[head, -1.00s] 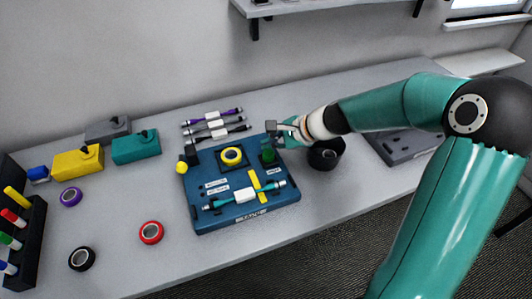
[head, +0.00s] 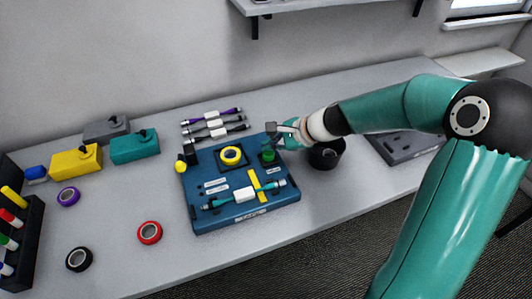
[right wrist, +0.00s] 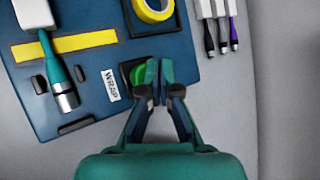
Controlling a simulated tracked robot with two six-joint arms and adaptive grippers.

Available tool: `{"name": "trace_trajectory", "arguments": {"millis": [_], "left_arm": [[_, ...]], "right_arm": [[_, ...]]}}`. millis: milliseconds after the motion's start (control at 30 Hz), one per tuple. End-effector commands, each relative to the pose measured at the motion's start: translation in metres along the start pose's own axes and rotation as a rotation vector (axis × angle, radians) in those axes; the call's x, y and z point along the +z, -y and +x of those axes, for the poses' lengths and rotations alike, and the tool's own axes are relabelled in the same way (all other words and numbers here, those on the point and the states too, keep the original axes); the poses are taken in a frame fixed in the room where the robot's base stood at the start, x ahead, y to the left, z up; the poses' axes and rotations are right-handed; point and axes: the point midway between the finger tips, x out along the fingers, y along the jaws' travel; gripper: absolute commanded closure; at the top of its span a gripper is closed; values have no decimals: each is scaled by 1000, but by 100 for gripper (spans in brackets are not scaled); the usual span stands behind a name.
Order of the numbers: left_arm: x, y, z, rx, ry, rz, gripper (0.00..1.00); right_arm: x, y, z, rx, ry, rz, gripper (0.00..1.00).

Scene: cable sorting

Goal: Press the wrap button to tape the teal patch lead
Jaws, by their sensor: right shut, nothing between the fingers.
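The green wrap button (head: 268,156) stands in a dark square recess on the right of the blue board (head: 230,218). My right gripper (head: 277,137) is shut and empty beside the button. In the right wrist view its fingertips (right wrist: 158,72) are next to the green button (right wrist: 138,76) and partly cover it; I cannot tell if they touch. The teal patch lead (head: 214,204) lies across the board's front with a white block around its middle. A yellow strip (head: 251,178) lies by it; the lead's end shows in the right wrist view (right wrist: 54,64). My left gripper is out of view.
A yellow tape roll (head: 231,155) sits on the board. Several leads (head: 214,123) lie behind it. A black cup (head: 326,154) stands right of the board. Red (head: 150,232), black (head: 79,259) and purple (head: 68,196) rolls lie left. The front table between is clear.

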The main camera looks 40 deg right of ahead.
Motion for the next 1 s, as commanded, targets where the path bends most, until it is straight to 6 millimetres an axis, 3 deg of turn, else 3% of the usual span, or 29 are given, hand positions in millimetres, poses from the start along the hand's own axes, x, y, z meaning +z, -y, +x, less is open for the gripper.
{"name": "trace_trajectory", "arguments": {"millis": [1000], "left_arm": [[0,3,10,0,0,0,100]], "right_arm": [[-4,-5,7,1,1,-1,100]]}}
